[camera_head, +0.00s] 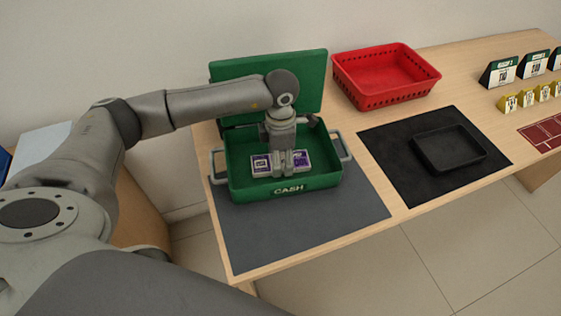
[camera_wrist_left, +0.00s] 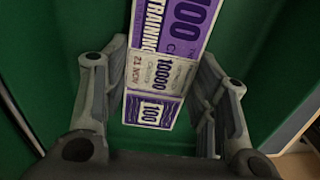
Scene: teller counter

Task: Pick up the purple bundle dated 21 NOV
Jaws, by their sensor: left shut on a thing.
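The purple bundle (camera_head: 261,164) lies in the open green cash box (camera_head: 239,190). In the left wrist view the bundle (camera_wrist_left: 184,35) shows a white band (camera_wrist_left: 158,74) printed 10000 and 21 NOV, with purple note faces reading 100 and TRAINING. My left gripper (camera_head: 284,168) reaches down into the box over the bundle's middle and is shut on it. In the wrist view the two fingers of my left gripper (camera_wrist_left: 160,100) stand on either side of the bundle. It appears to be still low, near the box floor. My right gripper is not in view.
The box's green lid (camera_head: 240,70) stands open behind my left arm. A grey mat (camera_head: 300,230) lies under the box. To the right are a red basket (camera_head: 385,75), a black tray (camera_head: 447,148) on a black mat (camera_head: 395,145), and small signs (camera_head: 498,72) farther right.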

